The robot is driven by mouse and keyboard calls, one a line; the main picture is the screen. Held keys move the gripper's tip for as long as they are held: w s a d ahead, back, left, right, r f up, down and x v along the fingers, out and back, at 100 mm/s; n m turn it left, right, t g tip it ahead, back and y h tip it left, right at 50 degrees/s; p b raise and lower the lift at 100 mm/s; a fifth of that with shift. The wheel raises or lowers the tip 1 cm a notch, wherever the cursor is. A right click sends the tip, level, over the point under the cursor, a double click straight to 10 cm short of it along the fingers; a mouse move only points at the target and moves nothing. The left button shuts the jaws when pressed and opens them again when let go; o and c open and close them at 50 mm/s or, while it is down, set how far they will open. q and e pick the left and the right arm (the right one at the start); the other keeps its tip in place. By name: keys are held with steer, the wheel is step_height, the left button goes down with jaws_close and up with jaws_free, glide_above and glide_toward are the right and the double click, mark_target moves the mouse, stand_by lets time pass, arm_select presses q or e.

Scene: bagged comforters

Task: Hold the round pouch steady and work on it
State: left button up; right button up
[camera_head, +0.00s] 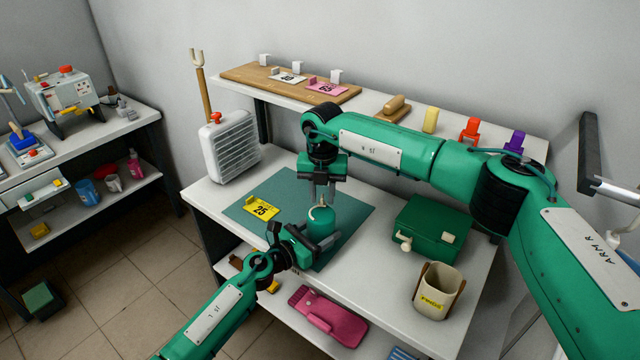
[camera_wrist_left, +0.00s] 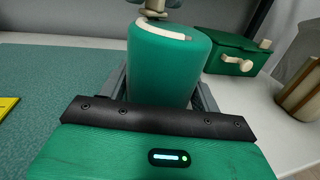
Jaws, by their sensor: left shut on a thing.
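The round pouch (camera_head: 321,224) is a green, upright cylinder on the teal mat (camera_head: 352,200). A curved cream strip runs along its top edge. My left gripper (camera_head: 308,236) is closed around the pouch's lower side. In the left wrist view the pouch (camera_wrist_left: 168,62) stands between the fingers (camera_wrist_left: 165,92). My right gripper (camera_head: 322,197) points straight down just above the pouch top. Its fingertips are close together at the cream strip. A small tan piece shows there in the left wrist view, but whether the fingers grip it is unclear.
A yellow "25" card (camera_head: 262,207) lies on the mat. A white ribbed heater-like box (camera_head: 230,147) stands at the left edge. A green box (camera_head: 433,228) and a cream cup (camera_head: 438,290) stand to the right. A raised shelf (camera_head: 375,98) runs behind.

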steer(key=n, duration=0.3)
steer(key=shift+a, duration=0.4)
steer(key=n, duration=0.2)
steer(key=a+n, duration=0.1)
steer(key=n, duration=0.1)
steer(key=shift+s, duration=0.2)
steer(key=n, duration=0.3)
steer(key=shift+s+a, duration=0.2)
steer(key=shift+a, duration=0.05)
steer(key=n, duration=0.4)
steer(key=shift+s+a, duration=0.25)
steer(key=shift+s, duration=0.15)
steer(key=n, duration=0.2)
steer(key=s+n, duration=0.1)
steer(key=n, duration=0.1)
steer(key=shift+a, duration=0.1)
steer(key=n, duration=0.2)
steer(key=s+n, duration=0.1)
steer(key=n, duration=0.5)
steer(key=shift+s+d, duration=0.25)
steer(key=shift+s, duration=0.1)
steer(key=n, duration=0.3)
steer(key=shift+s+d, duration=0.25)
steer(key=shift+d+r+n, duration=0.1)
steer(key=shift+r+n, duration=0.15)
steer(key=shift+n, duration=0.35)
step_height(320, 180, up, 12)
steer(key=shift+f, duration=0.25)
